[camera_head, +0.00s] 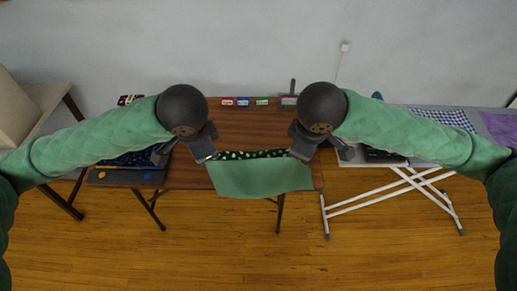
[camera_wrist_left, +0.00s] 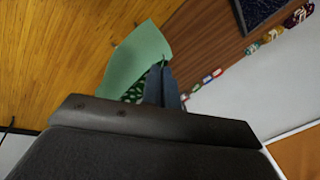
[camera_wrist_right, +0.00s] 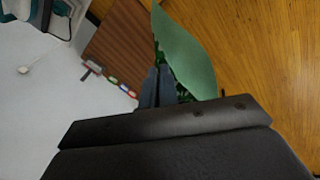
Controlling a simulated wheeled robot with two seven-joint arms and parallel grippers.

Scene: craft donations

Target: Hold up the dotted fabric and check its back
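The dotted fabric (camera_head: 250,155) hangs between my two grippers over the front of the brown table. Its dark green side with white dots shows as a thin strip along the top. Its plain light green side (camera_head: 262,177) faces the head camera below that. My left gripper (camera_head: 207,157) is shut on its upper left corner and my right gripper (camera_head: 303,155) on its upper right corner. The plain side also shows in the left wrist view (camera_wrist_left: 138,58) and the right wrist view (camera_wrist_right: 186,58). Most of the dotted side is hidden from the head camera.
The brown table (camera_head: 245,120) is largely bare behind the fabric. Small red, blue and green labelled items (camera_head: 243,102) line its back edge. Dark blue fabric (camera_head: 130,159) lies at the left. A white-legged ironing board (camera_head: 395,190) stands right, with checked cloth (camera_head: 443,117) nearby.

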